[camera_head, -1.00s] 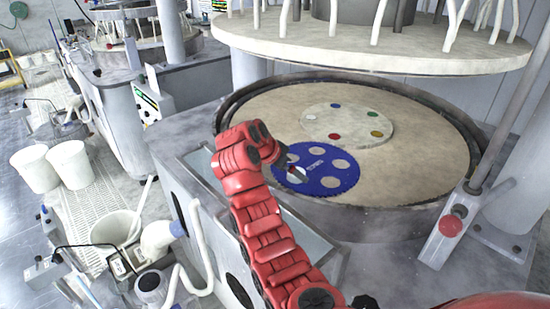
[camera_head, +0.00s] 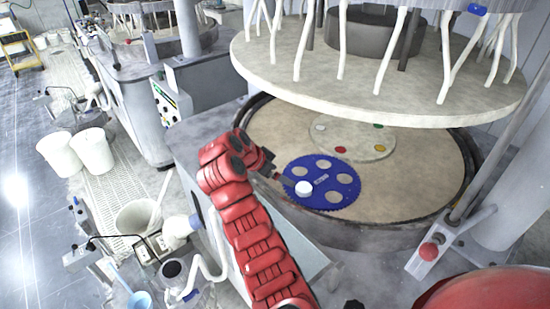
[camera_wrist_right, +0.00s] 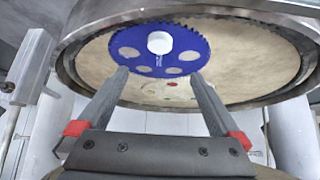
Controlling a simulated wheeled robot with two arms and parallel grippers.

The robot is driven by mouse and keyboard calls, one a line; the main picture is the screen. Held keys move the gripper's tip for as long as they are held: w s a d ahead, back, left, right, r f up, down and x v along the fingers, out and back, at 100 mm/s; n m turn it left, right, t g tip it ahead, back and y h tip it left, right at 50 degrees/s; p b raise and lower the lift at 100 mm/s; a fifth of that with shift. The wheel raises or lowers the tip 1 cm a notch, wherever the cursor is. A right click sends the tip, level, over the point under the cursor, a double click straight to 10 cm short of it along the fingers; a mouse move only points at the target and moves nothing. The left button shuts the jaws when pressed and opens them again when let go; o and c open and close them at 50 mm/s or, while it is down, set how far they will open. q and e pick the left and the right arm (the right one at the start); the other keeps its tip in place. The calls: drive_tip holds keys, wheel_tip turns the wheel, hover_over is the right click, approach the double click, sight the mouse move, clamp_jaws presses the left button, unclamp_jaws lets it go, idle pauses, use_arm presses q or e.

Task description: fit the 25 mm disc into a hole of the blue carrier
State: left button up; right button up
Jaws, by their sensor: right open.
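The blue toothed carrier (camera_head: 322,201) lies on the beige platen and has several round holes. The white disc (camera_head: 303,187) is at the carrier's near-left hole; its side shows above the blue surface, and I cannot tell how deep it sits. In the right wrist view the disc (camera_wrist_right: 159,42) is at the top of the carrier (camera_wrist_right: 199,50), ahead of the fingers and apart from them. My right gripper (camera_head: 277,177), on the red arm, is at the carrier's left edge, open and empty. Its fingers (camera_wrist_right: 159,74) are spread wide. My left gripper is not in view.
A round plate (camera_head: 352,138) with coloured spots lies mid-platen. The large upper platen (camera_head: 370,100) hangs above and covers the back. A metal rim (camera_head: 345,227) surrounds the lower platen. A post with a red knob (camera_head: 428,251) stands at right. White buckets (camera_head: 92,152) stand at left.

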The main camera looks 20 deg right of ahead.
drive_tip(key=shift+v, duration=0.95)
drive_tip(key=shift+a+f, duration=0.1)
